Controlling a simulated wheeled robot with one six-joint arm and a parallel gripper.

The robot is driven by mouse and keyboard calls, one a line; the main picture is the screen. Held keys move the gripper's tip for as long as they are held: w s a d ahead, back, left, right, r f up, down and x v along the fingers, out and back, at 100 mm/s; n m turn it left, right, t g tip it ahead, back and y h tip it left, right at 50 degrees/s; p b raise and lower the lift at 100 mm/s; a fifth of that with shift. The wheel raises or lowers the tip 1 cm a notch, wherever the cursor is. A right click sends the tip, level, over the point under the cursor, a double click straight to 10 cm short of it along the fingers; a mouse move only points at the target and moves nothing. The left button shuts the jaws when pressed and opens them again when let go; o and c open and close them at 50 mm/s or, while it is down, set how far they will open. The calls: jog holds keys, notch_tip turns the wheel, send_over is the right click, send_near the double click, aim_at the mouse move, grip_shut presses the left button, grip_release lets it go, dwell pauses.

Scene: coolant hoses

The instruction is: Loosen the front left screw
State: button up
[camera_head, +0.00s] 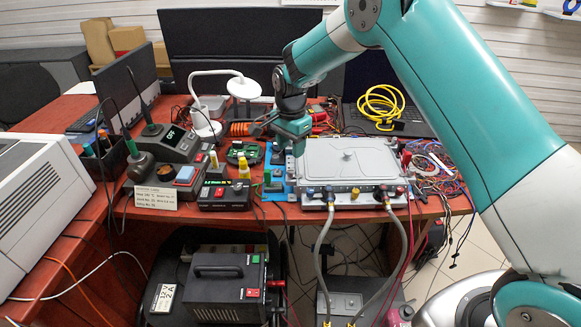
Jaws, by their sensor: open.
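A flat silver metal box (347,160) with a small knob on its lid sits on the table, right of centre. Small round fittings line its front edge. A dark bluish one (309,192) is at the front left corner; I cannot tell for sure whether it is the front left screw. Two grey hoses (319,245) run down from the front edge. My gripper (298,148) hangs over the back left corner of the box, behind and above the front left fittings. It appears empty and apart from them. Its fingers are small and partly unclear.
A blue plate (277,184) with a green part lies left of the box. Red and black instruments (224,195) and a soldering station (166,143) stand further left. Tangled cables (437,165) lie right. A black power supply (226,283) stands below the table edge. A white lamp (243,88) is behind.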

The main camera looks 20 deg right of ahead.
aim_at(291, 170)
notch_tip(291, 170, down, 8)
jog(key=shift+f+p, duration=0.1)
jog(key=shift+p, duration=0.35)
jog(key=shift+c, duration=0.4)
